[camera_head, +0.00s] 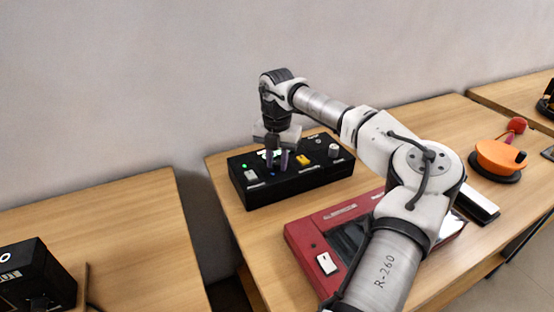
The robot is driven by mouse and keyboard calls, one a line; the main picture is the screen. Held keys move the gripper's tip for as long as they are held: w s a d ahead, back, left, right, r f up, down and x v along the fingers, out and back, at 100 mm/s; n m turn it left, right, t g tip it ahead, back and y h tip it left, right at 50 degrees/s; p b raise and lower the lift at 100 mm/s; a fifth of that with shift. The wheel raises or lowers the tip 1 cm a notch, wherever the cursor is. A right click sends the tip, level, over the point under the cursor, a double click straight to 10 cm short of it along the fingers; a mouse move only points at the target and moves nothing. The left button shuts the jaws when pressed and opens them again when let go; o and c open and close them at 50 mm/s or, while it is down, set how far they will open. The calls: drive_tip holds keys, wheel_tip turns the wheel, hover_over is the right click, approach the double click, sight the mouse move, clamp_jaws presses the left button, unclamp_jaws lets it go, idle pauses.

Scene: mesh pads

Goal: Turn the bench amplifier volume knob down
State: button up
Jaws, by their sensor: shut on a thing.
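A black box with controls (300,182) stands on the wooden table, and I take it to be the bench amplifier. Its top carries a green light, a white switch (251,175), a yellow piece (303,160) and a pale round knob (334,151) at the right. My gripper (277,164) points down over the left-middle of the box top, its dark fingers close together and shut on a control there. The fingers hide most of that control, so its marking and turn angle cannot be read.
A red device (315,235) with a white switch sits in front of the box, partly behind my arm. An orange round object (499,158) is at the right. A gap separates the left table (120,215), which holds another black box (38,270).

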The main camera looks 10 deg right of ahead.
drive_tip(key=n, duration=0.4)
drive_tip(key=shift+n, duration=0.3)
drive_tip(key=n, duration=0.3)
drive_tip(key=shift+r+n+p, duration=0.1)
drive_tip(key=shift+n+p, duration=0.2)
drive_tip(key=n, duration=0.4)
drive_tip(key=shift+w, duration=0.1)
drive_tip(key=shift+n+p, duration=0.45)
drive_tip(key=shift+n, duration=1.45)
drive_tip(key=o, duration=1)
